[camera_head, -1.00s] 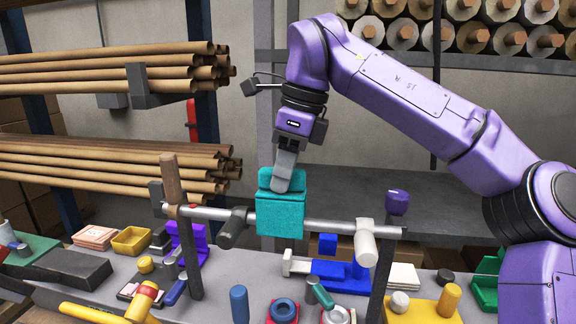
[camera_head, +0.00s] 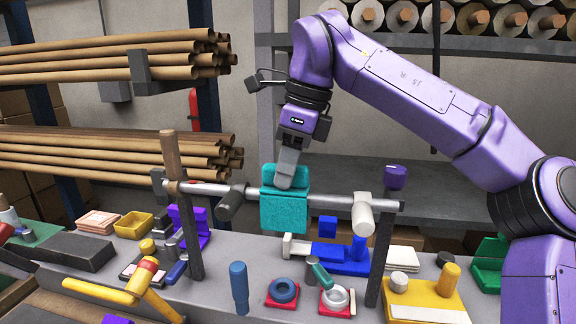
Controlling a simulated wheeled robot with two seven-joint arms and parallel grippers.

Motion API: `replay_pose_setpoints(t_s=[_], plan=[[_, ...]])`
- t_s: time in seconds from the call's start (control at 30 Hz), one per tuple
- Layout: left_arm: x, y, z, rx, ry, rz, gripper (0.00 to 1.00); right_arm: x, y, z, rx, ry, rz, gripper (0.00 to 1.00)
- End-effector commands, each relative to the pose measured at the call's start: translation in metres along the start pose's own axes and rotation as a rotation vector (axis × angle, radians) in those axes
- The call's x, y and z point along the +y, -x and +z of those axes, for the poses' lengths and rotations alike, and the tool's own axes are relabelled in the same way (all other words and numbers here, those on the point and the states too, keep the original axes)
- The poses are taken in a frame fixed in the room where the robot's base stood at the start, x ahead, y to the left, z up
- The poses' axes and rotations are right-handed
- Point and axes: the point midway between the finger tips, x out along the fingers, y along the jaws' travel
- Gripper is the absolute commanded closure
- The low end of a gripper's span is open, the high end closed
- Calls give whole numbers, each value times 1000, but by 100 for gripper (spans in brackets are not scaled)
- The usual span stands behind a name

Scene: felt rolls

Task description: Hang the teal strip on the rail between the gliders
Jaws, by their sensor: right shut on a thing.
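The teal strip (camera_head: 284,212) is folded over at the rail (camera_head: 325,199), with its front part hanging down before the rail. A teal part also stands up behind the gripper. The strip lies between the dark grey glider (camera_head: 231,205) on the left and the white glider (camera_head: 362,213) on the right, apart from both. My right gripper (camera_head: 286,178) comes down from above and is shut on the strip's upper part. The strip hides the rail there, so I cannot tell whether its fold rests on it. My left gripper is not in view.
A wooden-topped post (camera_head: 172,165) and a purple-capped post (camera_head: 394,178) flank the rail. The crowded bench below holds a mallet (camera_head: 145,280), a yellow tray (camera_head: 133,224), blue blocks (camera_head: 340,255) and a yellow block (camera_head: 428,300). Brown rolls (camera_head: 110,155) fill the rack at left.

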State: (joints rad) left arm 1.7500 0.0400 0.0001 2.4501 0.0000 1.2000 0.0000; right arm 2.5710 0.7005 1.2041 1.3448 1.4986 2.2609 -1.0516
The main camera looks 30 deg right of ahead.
Motion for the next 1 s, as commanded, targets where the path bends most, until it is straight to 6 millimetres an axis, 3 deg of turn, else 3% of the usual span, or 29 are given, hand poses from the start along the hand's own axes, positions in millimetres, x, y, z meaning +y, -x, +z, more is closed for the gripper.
replay_pose_setpoints(t_s=[0.43,0.47,0.5,0.53,1.0], plan=[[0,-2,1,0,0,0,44,0,-3,-1,0,0,0,100],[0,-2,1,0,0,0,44,0,-4,-1,0,0,0,57],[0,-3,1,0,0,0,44,0,-4,-1,0,0,0,44],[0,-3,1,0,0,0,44,0,-4,-1,0,0,0,37],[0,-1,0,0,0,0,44,0,1,-1,0,-1,-1,37]])
